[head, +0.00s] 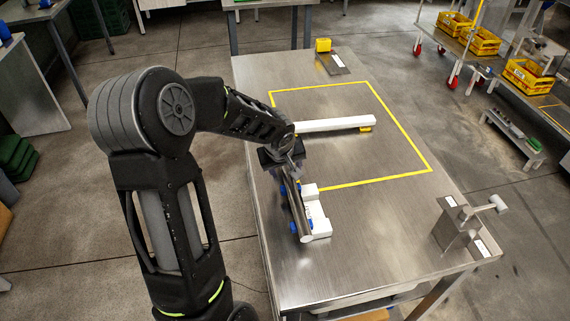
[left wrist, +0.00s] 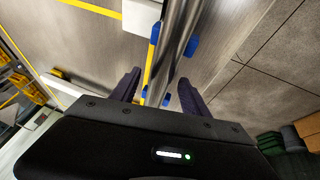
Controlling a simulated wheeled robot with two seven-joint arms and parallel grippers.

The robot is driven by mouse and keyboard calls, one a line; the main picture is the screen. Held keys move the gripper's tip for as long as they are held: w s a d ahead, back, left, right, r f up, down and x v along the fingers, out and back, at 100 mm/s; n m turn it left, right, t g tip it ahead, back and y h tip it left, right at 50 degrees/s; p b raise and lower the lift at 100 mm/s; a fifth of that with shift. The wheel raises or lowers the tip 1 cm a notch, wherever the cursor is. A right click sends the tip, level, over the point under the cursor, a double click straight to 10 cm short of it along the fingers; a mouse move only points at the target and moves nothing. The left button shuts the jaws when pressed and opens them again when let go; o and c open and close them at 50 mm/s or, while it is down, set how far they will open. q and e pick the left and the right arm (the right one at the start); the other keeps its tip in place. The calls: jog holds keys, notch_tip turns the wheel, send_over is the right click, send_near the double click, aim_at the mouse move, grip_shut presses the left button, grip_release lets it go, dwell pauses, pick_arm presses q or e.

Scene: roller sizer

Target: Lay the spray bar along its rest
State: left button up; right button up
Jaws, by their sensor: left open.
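The spray bar, which I take to be the shiny metal tube (head: 297,208), lies near the table's left edge. It also shows in the left wrist view (left wrist: 175,40), running between the fingers. Blue prongs (head: 293,227) flank it on both sides, seemingly its rest, beside a white block (head: 318,222); whether it is fully seated I cannot tell. My left gripper (head: 287,170) is over the tube's far part. In the left wrist view its fingers (left wrist: 160,90) stand apart on either side of the tube; no grip shows. My forearm hides the tube's far end.
A long white bar (head: 330,125) with a yellow end piece lies within the yellow outline (head: 405,135) on the steel table (head: 390,225). The table's middle is clear.

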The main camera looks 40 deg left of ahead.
pick_arm(q)
grip_shut()
dwell(0.6)
dwell(0.3)
